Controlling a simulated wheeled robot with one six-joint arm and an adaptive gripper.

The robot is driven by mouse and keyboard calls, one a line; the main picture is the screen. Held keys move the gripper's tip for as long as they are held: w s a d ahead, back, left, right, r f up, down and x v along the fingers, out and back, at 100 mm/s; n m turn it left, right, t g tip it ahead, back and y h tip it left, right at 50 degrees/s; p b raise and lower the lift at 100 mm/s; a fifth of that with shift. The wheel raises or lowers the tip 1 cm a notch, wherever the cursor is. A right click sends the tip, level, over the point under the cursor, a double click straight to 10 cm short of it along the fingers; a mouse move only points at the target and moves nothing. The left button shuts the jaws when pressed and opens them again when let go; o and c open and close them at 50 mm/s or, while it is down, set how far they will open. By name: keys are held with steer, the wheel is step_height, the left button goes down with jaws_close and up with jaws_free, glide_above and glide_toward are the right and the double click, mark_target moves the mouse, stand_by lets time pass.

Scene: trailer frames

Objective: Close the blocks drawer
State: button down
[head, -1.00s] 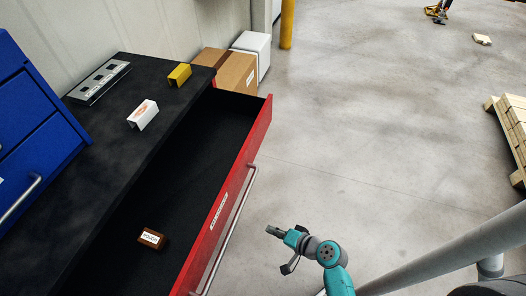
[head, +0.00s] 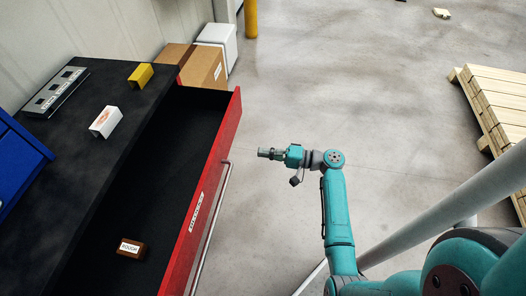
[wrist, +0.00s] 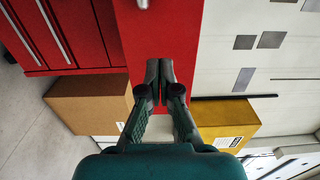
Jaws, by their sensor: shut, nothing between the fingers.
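The blocks drawer (head: 205,190) is pulled far out of the dark-topped cabinet. Its red front carries a white label and a long metal handle (head: 212,225). A brown block (head: 131,248) with a white label lies inside on the black drawer floor. My gripper (head: 262,153) is to the right of the drawer front, apart from it in the head view, and points toward it. In the wrist view my gripper (wrist: 160,72) is shut and empty, with the red drawer front (wrist: 158,35) beyond the fingertips.
On the cabinet top (head: 75,150) are a white block (head: 104,121), a yellow block (head: 140,76) and a grey slotted plate (head: 55,91). Cardboard boxes (head: 205,68) stand behind the drawer. A wooden pallet (head: 495,100) is at right. Floor between is clear.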

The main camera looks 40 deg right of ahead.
mark_target(225, 147)
steer(key=x, duration=1.1)
steer(key=x, duration=2.6)
steer(key=shift+w+a, duration=0.25)
steer(key=shift+f, duration=0.1)
